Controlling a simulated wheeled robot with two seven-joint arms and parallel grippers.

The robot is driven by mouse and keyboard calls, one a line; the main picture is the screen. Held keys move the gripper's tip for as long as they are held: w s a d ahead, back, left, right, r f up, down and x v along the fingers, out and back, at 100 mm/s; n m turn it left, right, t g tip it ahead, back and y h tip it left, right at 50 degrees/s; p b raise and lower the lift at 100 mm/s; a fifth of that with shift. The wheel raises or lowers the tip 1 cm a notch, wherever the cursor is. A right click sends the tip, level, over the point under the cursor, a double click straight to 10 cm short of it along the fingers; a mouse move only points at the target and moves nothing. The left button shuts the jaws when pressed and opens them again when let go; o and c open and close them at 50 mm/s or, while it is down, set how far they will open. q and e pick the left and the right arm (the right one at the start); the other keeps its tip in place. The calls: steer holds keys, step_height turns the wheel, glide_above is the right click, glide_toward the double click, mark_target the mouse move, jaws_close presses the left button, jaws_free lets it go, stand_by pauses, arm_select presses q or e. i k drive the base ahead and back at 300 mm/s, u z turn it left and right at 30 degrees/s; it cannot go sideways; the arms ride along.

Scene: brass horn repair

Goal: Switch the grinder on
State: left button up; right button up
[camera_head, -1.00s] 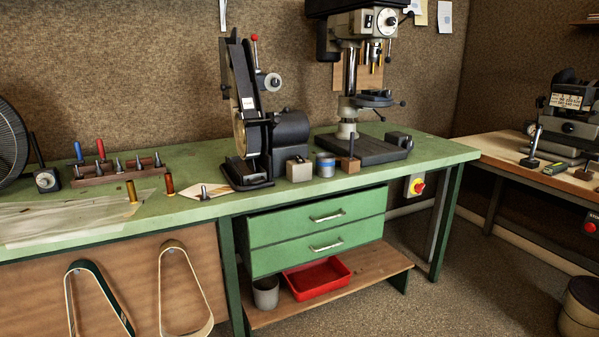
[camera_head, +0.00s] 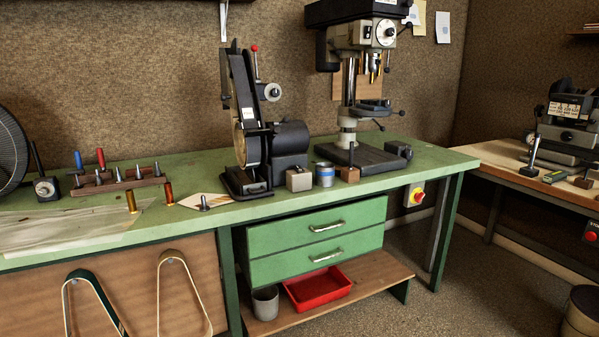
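The belt grinder (camera_head: 246,120) stands upright on the green workbench, left of the drill press, with its black motor housing (camera_head: 291,138) on its right side. A red-knobbed lever (camera_head: 254,49) rises behind its belt arm. A small grey box (camera_head: 299,179) stands at the foot of the motor; I cannot tell whether it carries a switch. I cannot tell whether the grinder is running. Neither of my grippers is in view.
The green workbench (camera_head: 440,158) also carries a drill press (camera_head: 348,110), a blue-banded tin (camera_head: 324,174), a tool rack (camera_head: 118,184) and two brass cylinders. Drawers (camera_head: 318,228) are under it. A wooden bench (camera_head: 500,156) stands at right.

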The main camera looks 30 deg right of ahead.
mark_target(298, 168)
steer(key=z, duration=0.5)
steer(key=k, duration=0.6)
steer(key=z, duration=0.95)
steer(key=i, duration=1.3)
steer(key=u, duration=1)
steer(key=i, duration=0.95)
steer(key=u, duration=0.85)
